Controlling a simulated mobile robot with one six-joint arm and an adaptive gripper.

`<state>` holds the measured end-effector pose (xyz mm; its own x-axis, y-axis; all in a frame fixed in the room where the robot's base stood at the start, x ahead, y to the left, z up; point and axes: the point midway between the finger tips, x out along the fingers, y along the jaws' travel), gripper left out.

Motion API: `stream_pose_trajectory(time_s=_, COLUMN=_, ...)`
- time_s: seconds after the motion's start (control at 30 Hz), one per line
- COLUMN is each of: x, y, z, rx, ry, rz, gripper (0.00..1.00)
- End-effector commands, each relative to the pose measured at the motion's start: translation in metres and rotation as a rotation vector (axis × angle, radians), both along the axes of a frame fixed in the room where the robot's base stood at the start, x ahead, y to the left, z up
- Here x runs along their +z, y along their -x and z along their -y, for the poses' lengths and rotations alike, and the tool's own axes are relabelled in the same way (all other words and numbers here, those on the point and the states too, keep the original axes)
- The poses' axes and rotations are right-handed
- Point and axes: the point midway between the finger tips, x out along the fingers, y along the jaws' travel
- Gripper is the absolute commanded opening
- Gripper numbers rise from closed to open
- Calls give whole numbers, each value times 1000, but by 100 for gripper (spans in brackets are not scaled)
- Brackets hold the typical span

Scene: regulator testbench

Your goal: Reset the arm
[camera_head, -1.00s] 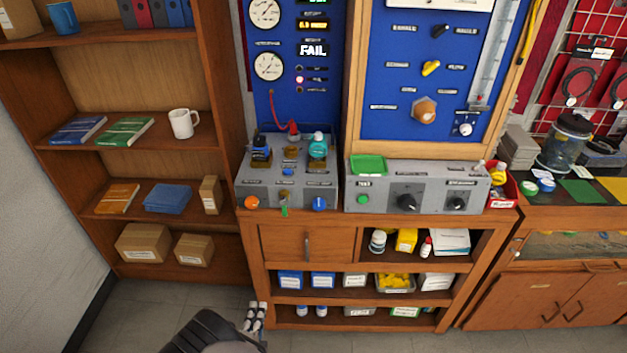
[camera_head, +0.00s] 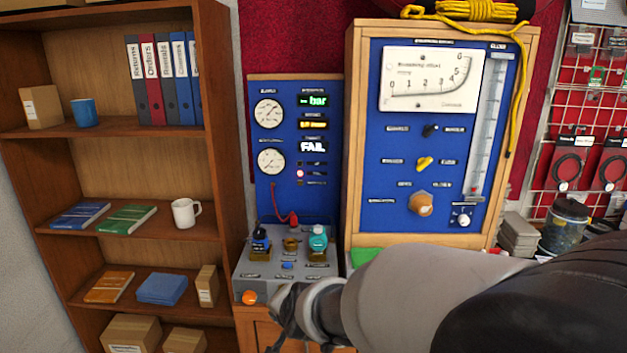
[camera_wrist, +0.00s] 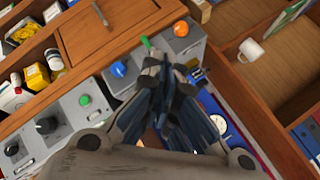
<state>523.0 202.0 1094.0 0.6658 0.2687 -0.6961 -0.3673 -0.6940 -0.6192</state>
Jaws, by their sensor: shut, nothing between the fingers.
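My gripper (camera_head: 284,318) is at the end of my grey and black arm, which reaches in from the right in the head view. It is in front of the lower part of the grey test unit (camera_head: 244,282) and hides part of it. In the wrist view my gripper (camera_wrist: 168,72) has its dark fingers together with nothing between them. An orange knob (camera_wrist: 118,69) and a blue knob (camera_wrist: 181,29) show beyond it. Whether the fingers touch the unit I cannot tell. The blue panel (camera_head: 285,205) above shows "FAIL" in white letters.
A wooden-framed gauge board (camera_head: 384,228) stands to the right of the blue panel. A bookcase (camera_head: 222,150) on the left holds binders, books, boxes and a white mug (camera_head: 185,212). A jar (camera_head: 565,226) stands at the right. My arm hides much of the bench's right part.

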Motion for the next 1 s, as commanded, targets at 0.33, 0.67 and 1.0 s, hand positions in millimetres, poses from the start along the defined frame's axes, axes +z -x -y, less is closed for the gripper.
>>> stream_pose_trajectory(time_s=0.33, x=64, y=148, z=126, rx=307, ry=365, rz=-78, gripper=0)
stream_pose_trajectory(time_s=0.67, x=58, y=270, z=197, rx=471, ry=614, rz=-212, gripper=0)
stream_pose_trajectory(time_s=1.0, x=55, y=284, z=204, rx=492, ry=641, rz=-235, gripper=0)
